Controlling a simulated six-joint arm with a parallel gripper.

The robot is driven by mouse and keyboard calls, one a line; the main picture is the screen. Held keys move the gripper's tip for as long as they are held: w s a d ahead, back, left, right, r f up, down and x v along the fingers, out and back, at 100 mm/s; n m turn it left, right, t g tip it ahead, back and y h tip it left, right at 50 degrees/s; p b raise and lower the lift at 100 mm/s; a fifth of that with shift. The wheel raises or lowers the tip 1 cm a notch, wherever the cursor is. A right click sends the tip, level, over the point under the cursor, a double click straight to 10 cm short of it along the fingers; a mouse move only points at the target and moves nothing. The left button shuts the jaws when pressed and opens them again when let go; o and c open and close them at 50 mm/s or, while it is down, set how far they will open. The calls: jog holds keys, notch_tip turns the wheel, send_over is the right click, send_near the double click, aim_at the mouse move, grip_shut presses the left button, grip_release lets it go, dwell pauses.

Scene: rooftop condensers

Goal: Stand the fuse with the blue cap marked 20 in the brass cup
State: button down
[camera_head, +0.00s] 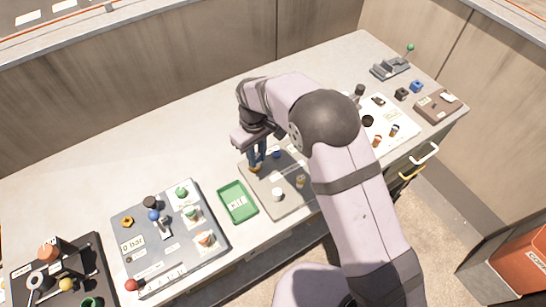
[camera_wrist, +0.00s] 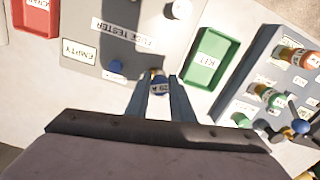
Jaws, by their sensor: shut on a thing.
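My gripper (camera_wrist: 159,98) is shut on the fuse with the blue cap (camera_wrist: 159,86). Its white marking shows between the fingers in the wrist view, with a bit of brass colour just past it. In the head view my gripper (camera_head: 256,163) points down over the left edge of the grey fuse tester board (camera_head: 262,188). A small brass-coloured piece (camera_head: 300,181) stands on that board, right of the white piece (camera_head: 277,194); it may be the brass cup. I cannot tell whether the fuse touches the board.
A green tray (camera_head: 238,202) lies left of the board, and a red tray (camera_wrist: 36,17) shows in the wrist view. A grey panel with knobs (camera_head: 130,225) stands farther left. My arm hides the bench's middle right.

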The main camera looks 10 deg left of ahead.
jog(key=shift+w+a+r+n, duration=0.2)
jog(key=shift+w+a+r, duration=0.2)
jog(key=shift+w, duration=0.15)
jog(key=shift+w+a+r+n, duration=0.2)
jog(key=shift+w+a+r, duration=0.1)
jog(key=shift+w+a, duration=0.15)
jog(key=shift+f, duration=0.1)
jog(key=shift+f+b, duration=1.5)
jog(key=shift+f, duration=0.35)
jog(key=shift+f+b, duration=0.7)
jog(key=shift+f, duration=0.55)
jog(key=c, duration=1.5)
grip_release()
jog(key=shift+o, duration=0.2)
jog(key=shift+r, duration=0.15)
